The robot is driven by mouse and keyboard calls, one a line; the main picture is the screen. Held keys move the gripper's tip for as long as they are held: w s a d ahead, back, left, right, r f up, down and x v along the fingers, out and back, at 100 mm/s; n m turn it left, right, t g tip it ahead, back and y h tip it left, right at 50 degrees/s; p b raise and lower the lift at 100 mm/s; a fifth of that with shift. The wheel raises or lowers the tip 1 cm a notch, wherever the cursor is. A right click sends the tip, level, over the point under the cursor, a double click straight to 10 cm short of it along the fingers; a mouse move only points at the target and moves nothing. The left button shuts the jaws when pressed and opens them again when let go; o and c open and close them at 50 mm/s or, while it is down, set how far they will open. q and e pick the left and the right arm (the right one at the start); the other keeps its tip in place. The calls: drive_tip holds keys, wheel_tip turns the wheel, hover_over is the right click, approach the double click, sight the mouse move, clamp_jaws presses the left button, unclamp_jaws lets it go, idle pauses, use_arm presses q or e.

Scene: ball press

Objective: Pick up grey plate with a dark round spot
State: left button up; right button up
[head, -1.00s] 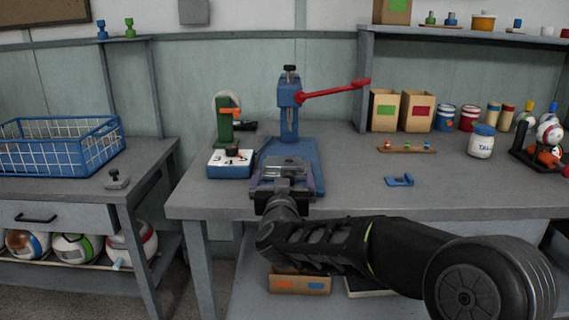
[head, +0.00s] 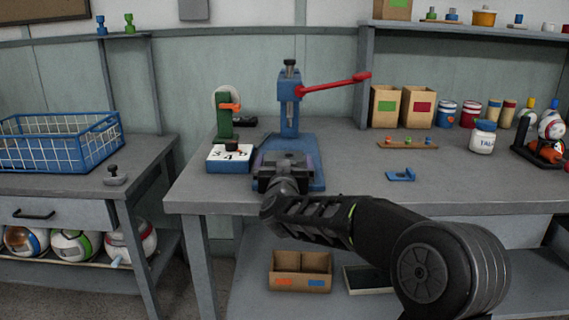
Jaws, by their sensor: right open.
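I cannot clearly make out a grey plate with a dark round spot. My right gripper (head: 284,162) is open over the base of the blue press (head: 289,115), seen from behind, and its wrist hides part of the base. Whether anything lies between or under its fingers is hidden. A small grey piece with a rounded knob (head: 115,175) sits on the left bench. My left gripper is not in view.
A white and blue block with a dark knob (head: 230,158) stands left of the press. The press's red lever (head: 335,84) reaches right. The bench front right is clear.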

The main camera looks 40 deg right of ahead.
drive_tip(key=shift+w+d, duration=0.35)
drive_tip(key=shift+w, duration=0.1)
drive_tip(key=shift+c, duration=0.3)
drive_tip(key=shift+r, duration=0.1)
drive_tip(key=c, duration=1.5)
drive_tip(key=shift+r, duration=0.1)
wheel_tip(320, 180, up, 10)
drive_tip(key=p, duration=0.5)
